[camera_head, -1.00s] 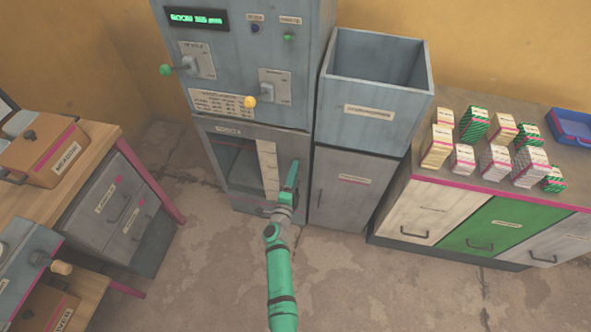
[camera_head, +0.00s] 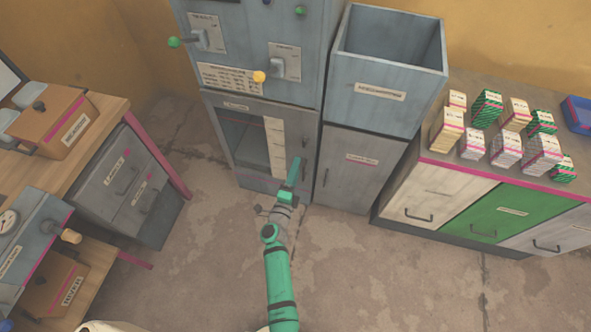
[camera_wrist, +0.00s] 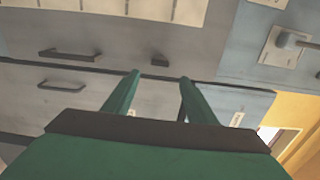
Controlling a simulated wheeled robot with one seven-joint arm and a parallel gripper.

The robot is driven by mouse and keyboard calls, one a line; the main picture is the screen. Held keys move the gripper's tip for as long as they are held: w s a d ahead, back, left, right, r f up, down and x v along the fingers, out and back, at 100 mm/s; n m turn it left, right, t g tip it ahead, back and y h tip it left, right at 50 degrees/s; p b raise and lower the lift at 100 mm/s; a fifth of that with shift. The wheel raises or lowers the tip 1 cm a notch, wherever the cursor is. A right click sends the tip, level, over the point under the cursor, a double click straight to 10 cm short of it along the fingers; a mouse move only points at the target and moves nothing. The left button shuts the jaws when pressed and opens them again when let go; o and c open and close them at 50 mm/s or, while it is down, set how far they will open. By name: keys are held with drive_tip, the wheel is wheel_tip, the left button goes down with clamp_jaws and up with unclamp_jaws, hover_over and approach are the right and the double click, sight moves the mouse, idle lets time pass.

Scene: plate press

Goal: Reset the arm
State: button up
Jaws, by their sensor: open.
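My green arm reaches up the middle of the head view, and my gripper (camera_head: 296,172) is in front of the lower door of the grey press machine (camera_head: 212,115). In the wrist view my gripper (camera_wrist: 158,82) shows two green fingers spread apart with nothing between them. Grey fronts with dark handles show beyond the fingers. I cannot tell the exact gap between the fingers and these fronts.
An open grey bin (camera_head: 380,88) stands right of the machine. A counter (camera_head: 435,160) at the right holds several stacks of small boxes (camera_head: 505,148) and a blue tray (camera_head: 578,115). A wooden desk (camera_head: 110,108) stands at the left. The floor between is clear.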

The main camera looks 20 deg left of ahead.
idle(0.4)
drive_tip(key=s+d+r+n, duration=0.2)
drive_tip(key=s+d+n, duration=0.25)
drive_tip(key=s, duration=0.65)
drive_tip(key=s+d+r+n, duration=0.1)
drive_tip(key=s+d+n, duration=0.4)
drive_tip(key=s, duration=0.6)
drive_tip(key=s+d+r+n+g, duration=0.1)
drive_tip(key=s+d+r+n, duration=0.2)
drive_tip(key=s+r, duration=0.4)
drive_tip(key=s+d+r+n+g, duration=0.1)
drive_tip(key=s+d+r+n, duration=0.1)
drive_tip(key=s+r+n, duration=0.3)
drive_tip(key=s+r, duration=0.3)
drive_tip(key=s, duration=0.4)
drive_tip(key=shift+s+d+n+g, duration=0.15)
drive_tip(key=shift+d+n+g, duration=0.15)
drive_tip(key=shift+d+n, duration=0.1)
